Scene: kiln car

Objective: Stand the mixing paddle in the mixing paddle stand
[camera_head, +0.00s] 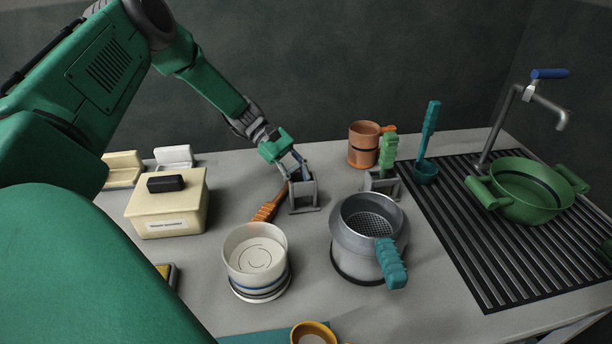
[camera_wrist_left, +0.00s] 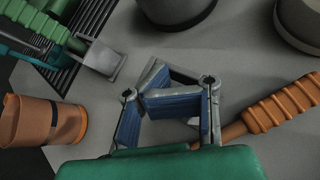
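The mixing paddle appears to be the tool with the ribbed orange handle (camera_head: 268,209), lying on the table. The handle also shows at the right of the left wrist view (camera_wrist_left: 285,103), its shaft running behind my gripper; its far end is hidden. A small grey frame stand (camera_head: 304,194), apparently the paddle stand, is upright just right of the handle. My right gripper is out of view.
A white round container (camera_head: 255,249) and a grey pot (camera_head: 352,242) with a teal-handled sieve stand in front. A second stand (camera_head: 382,185) with a green-handled tool, an orange mug (camera_head: 363,146) and a teal ladle (camera_head: 428,145) are to the right. A cream box (camera_head: 168,210) is left.

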